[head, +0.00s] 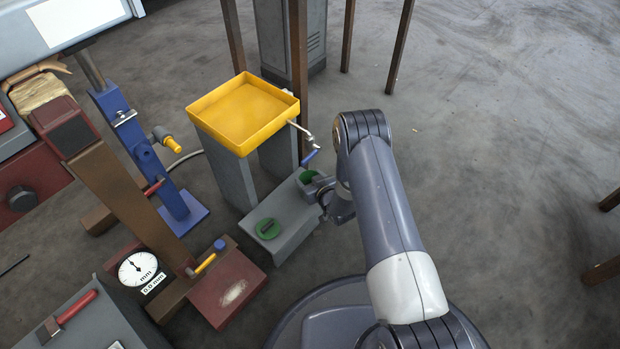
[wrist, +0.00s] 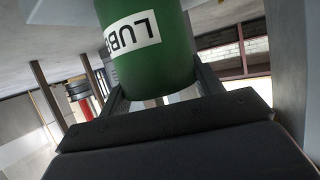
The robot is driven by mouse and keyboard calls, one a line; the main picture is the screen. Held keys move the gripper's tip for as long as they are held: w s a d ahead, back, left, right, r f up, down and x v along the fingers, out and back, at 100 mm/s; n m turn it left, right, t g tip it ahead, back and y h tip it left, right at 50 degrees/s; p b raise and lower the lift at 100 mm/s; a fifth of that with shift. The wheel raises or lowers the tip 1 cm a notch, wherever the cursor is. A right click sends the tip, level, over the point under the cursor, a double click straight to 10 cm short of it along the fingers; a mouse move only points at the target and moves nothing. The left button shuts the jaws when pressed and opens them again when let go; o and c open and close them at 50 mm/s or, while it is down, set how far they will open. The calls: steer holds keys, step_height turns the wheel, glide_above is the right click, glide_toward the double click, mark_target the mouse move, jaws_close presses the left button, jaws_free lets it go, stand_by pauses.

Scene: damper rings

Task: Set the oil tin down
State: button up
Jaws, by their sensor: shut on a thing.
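The oil tin (wrist: 150,45) is green with a white label reading "LUB" and more letters that are cut off. In the wrist view it stands between the two fingers of my gripper (wrist: 165,90), which is shut on it. In the head view a small green part of the tin (head: 306,176) shows beside my gripper (head: 317,187), over the far end of a low grey block (head: 290,222). I cannot tell whether the tin touches the block. A green round disc (head: 268,228) lies on the block's near end.
A yellow tray (head: 222,133) on grey supports stands just behind the block, with a blue-handled crank (head: 310,157) close to my gripper. A dark red block (head: 228,290), a dial gauge (head: 140,269) and a blue stand (head: 150,160) are on the left. Open floor lies right.

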steer(key=o, duration=1.1)
steer(key=p+v, duration=0.4)
steer(key=v, duration=0.6)
steer(key=shift+s+d, duration=0.2)
steer(key=shift+s, duration=0.15)
steer(key=shift+c, duration=0.2)
jaws_close()
stand_by(0.4)
